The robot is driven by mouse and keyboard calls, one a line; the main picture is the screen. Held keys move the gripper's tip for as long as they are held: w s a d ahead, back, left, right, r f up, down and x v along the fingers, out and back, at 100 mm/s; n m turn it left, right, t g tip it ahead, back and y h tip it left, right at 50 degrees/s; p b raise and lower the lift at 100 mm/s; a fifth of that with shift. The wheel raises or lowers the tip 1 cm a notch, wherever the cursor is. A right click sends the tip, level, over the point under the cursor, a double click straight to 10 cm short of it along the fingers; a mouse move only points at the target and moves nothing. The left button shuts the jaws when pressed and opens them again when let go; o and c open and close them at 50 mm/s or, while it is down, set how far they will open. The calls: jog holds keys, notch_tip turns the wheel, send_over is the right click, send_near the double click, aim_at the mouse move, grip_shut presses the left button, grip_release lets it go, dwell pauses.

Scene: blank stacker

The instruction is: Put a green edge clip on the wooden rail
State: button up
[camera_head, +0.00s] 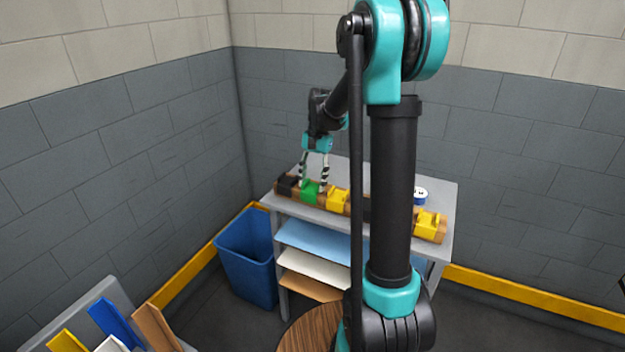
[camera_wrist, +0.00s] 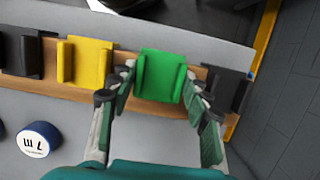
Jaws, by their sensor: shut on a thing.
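The green edge clip (camera_head: 310,192) is at the wooden rail (camera_head: 441,236), near the rail's left end in the head view. My gripper (camera_head: 313,186) is shut on it from above. In the wrist view the green clip (camera_wrist: 160,75) lies between my two fingers, over the rail (camera_wrist: 52,90), in line with the other clips. It looks seated on the rail, but I cannot tell whether it touches fully. A black clip (camera_head: 288,184) is on one side of it and a yellow clip (camera_head: 336,200) on the other.
Another yellow clip (camera_head: 428,224) is near the rail's right end. A round blue and white item (camera_head: 420,195) stands on the grey table (camera_head: 445,197) behind the rail. A blue bin (camera_head: 247,260) stands left of the table. Coloured boards (camera_head: 115,325) stand at lower left.

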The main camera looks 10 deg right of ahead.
jog(key=shift+f, duration=0.2)
dwell(0.6)
jog(key=o, duration=1.1)
jog(key=shift+o, duration=0.2)
